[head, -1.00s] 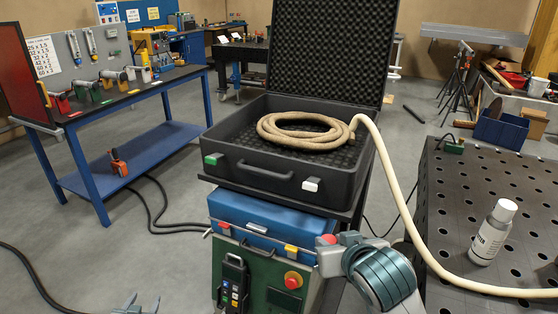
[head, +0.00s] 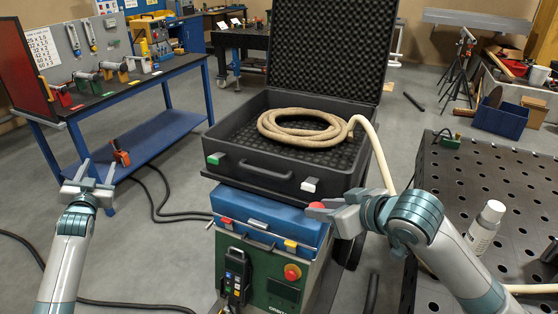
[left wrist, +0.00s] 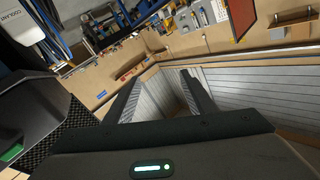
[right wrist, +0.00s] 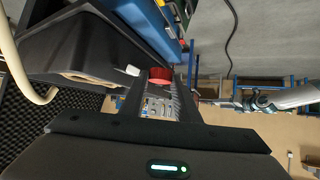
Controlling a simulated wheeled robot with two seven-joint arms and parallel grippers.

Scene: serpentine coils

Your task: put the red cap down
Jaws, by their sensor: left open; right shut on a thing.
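The red cap (head: 317,205) is at the tip of my right gripper (head: 330,209), in front of the open black case's lower right corner in the head view. My right gripper is shut on it. In the right wrist view the red cap (right wrist: 161,74) shows between the fingertips, partly hidden by them. My left gripper (head: 88,176) is open and empty, over the floor at the left. In the left wrist view nothing is between its fingers (left wrist: 160,90).
The open black case (head: 265,173) holds a coiled beige hose (head: 305,125), whose end runs out to the right. A blue case (head: 262,213) lies under it. A perforated table (head: 465,190) with a white bottle (head: 485,228) stands right.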

